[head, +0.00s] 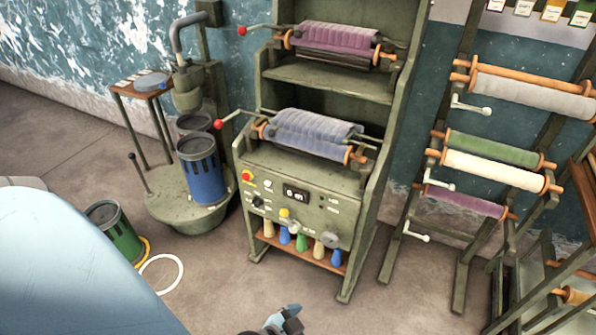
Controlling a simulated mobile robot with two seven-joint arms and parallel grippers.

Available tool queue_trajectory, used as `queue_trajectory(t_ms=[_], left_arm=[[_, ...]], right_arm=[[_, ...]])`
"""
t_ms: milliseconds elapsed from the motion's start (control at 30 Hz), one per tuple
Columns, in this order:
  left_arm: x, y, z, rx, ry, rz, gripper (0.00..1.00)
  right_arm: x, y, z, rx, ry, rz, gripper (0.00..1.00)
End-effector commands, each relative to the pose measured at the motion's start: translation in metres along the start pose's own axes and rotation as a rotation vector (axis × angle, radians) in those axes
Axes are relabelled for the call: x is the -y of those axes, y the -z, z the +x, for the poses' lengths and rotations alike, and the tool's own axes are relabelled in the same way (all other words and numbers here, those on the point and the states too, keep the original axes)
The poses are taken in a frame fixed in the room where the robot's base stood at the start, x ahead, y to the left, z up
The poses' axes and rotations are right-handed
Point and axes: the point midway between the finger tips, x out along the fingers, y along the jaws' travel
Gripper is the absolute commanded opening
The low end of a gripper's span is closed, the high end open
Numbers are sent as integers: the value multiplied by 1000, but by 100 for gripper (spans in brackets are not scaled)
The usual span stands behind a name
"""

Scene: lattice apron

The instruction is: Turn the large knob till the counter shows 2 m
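The green machine (300,211) stands in the middle of the head view. Its counter (295,194) is a small black window with pale characters, too small to read surely. A large round grey knob (330,240) sits low on the right of the panel, and nothing touches it. A smaller black knob (257,202) is at the panel's left. A blue and dark part of my arm (284,320), seemingly the left one, shows at the bottom edge, well below and apart from the knob; its fingers cannot be made out. My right gripper is out of view.
The panel also has a red and yellow button (247,176) and a yellow-topped lever (285,214). Coloured cones (302,243) stand on a shelf below. A rack of fabric rolls (495,170) is at right, blue and green bins at left. Floor before the machine is clear.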

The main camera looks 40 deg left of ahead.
Motion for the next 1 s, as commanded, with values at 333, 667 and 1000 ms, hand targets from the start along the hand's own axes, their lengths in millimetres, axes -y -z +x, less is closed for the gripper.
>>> queue_trajectory(t_ms=[333, 667, 1000], left_arm=[[0, 0, 0, 0, 0, 0, 100], [9, -13, 20, -14, 23, -5, 100], [80, -63, 132, -137, 192, -64, 100]], right_arm=[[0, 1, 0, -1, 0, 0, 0], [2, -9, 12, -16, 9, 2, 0], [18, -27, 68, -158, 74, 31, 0]])
